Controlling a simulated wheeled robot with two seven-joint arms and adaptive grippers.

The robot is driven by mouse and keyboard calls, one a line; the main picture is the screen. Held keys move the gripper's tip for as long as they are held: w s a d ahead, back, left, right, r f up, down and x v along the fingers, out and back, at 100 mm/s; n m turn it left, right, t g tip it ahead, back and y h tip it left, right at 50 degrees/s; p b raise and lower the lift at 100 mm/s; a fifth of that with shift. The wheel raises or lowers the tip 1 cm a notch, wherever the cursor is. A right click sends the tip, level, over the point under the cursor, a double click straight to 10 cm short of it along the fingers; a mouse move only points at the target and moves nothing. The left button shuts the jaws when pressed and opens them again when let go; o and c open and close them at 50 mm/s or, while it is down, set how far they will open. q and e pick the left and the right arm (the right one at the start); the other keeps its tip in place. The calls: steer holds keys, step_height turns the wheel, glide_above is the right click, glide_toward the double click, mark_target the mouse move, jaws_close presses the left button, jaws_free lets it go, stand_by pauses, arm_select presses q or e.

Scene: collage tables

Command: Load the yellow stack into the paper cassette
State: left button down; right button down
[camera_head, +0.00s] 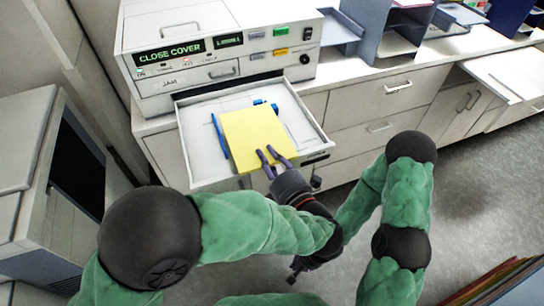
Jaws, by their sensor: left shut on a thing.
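The yellow stack (252,135) is a flat block of paper over the open white paper cassette (197,160), which sticks out from the front of the printer. Blue guides (219,136) show along the stack's left side and behind its far edge. My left gripper (273,157) is shut on the stack's near edge. The stack lies within the cassette's outline, but I cannot tell whether it touches the floor. My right gripper (296,268) is low in the picture, below the left one and away from the stack; its fingers are too small and dark to read.
The printer (215,45) has a display reading "CLOSE COVER" and coloured buttons. Its counter has drawers below. Grey paper holders (388,45) stand to the right. A white cabinet-like machine (40,160) is at left. Coloured folders (495,285) are at bottom right. Grey floor is open at right.

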mark_target(264, 150)
arm_select(q)
steer(key=w+f, duration=0.1)
steer(key=w+a+f, duration=0.1)
steer(key=w, duration=0.1)
steer(key=shift+b, duration=0.4)
steer(key=shift+w+a+f+b, duration=0.1)
steer(key=shift+w+f+b, duration=0.15)
steer(key=shift+f+b, duration=0.6)
steer(key=shift+w+f+b, duration=0.25)
steer(key=shift+f+b, duration=0.55)
steer(key=shift+f, duration=0.05)
steer(key=c, duration=1.1)
jaws_free()
steer(key=shift+f, duration=0.1)
steer(key=shift+v, duration=4)
